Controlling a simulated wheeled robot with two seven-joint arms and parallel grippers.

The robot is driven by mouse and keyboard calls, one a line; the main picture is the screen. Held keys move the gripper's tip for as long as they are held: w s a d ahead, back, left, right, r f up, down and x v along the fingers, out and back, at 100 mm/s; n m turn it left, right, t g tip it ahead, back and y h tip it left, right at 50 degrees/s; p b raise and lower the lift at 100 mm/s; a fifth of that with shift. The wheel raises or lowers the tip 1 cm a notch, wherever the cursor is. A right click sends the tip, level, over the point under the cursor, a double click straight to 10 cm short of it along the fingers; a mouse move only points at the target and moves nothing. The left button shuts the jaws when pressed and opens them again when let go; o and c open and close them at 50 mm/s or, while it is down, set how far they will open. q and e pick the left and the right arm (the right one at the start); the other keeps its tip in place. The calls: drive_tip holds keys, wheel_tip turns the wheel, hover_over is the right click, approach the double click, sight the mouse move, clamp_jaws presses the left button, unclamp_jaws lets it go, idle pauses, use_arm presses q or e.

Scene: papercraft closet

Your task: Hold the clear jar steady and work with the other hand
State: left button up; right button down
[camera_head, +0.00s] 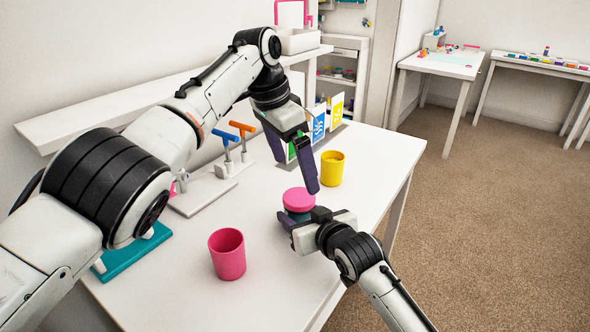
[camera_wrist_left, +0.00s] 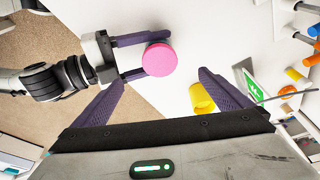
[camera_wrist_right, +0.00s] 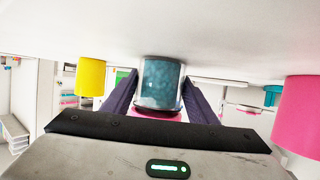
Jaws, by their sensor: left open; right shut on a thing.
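The clear jar (camera_wrist_right: 161,84) has teal contents and a pink lid (camera_head: 298,199), and it stands upright on the white table. My right gripper (camera_head: 291,222) is shut on the jar, with a finger on each side of it below the lid. The lid sits on top of the jar and also shows in the left wrist view (camera_wrist_left: 159,60). My left gripper (camera_head: 298,176) is open and empty, pointing down above and behind the jar. In the left wrist view the lid lies ahead between its fingers, apart from them.
A pink cup (camera_head: 227,255) stands at the front left and a yellow cup (camera_head: 332,169) behind the jar. The table's right front is clear.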

use_arm(q)
drive_tip(key=v, duration=1)
drive_tip(key=shift+f, duration=0.1)
use_arm(e)
drive_tip(key=c, duration=0.6)
unclamp_jaws()
drive_tip(key=shift+c, duration=0.2)
use_arm(q)
drive_tip(key=shift+r+p, duration=0.65)
drive_tip(key=shift+r, duration=0.05)
use_arm(e)
wheel_tip(320, 180, up, 4)
hover_over(319, 255)
